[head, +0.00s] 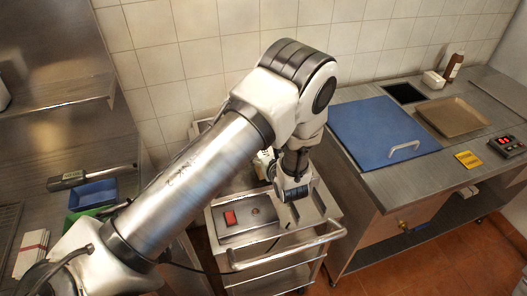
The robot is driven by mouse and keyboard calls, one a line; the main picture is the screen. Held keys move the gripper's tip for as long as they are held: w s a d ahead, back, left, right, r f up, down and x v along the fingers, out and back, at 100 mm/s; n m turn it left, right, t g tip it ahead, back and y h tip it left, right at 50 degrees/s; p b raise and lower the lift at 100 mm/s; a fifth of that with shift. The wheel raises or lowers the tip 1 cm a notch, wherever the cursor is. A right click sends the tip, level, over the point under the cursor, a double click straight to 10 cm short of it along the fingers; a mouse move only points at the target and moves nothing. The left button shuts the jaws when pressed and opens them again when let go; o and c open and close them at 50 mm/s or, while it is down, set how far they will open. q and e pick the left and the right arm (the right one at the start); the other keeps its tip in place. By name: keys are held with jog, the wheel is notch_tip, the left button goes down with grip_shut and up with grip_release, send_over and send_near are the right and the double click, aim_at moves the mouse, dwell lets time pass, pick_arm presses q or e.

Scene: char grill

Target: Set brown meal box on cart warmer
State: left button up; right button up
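The cart (300,236) stands in the middle, with a metal warmer unit (252,224) and its red switch on top. My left arm reaches across from the lower left, and my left gripper (293,190) points down over the cart top. Its fingers are small and partly hidden by its own body, so I cannot tell whether they are open or hold anything. I cannot make out a brown meal box; the arm hides part of the cart's back and left side. My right gripper is not in view.
Right of the cart, a counter carries a blue lid (378,132) with a handle, a brown tray (452,116), a bottle (454,68) and a yellow card (468,159). Blue bin (93,194) and white cartons (31,252) are at left. The cart's front handle (290,246) sticks out.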

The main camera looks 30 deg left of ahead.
pick_arm(q)
jog(key=w+a, duration=0.2)
jog(key=w, duration=0.1)
jog(key=w+a, duration=0.1)
jog(key=w, duration=0.1)
jog(key=shift+w+a+f, duration=0.2)
jog(key=shift+a, duration=0.05)
jog(key=shift+w+f+b, duration=0.2)
jog(key=shift+f+b, duration=0.05)
jog(key=shift+b, duration=0.1)
notch_tip(320, 180, down, 3)
jog(key=shift+r+b, duration=0.1)
jog(key=shift+b, duration=0.4)
jog(key=shift+f, duration=0.25)
jog(key=o, duration=1.4)
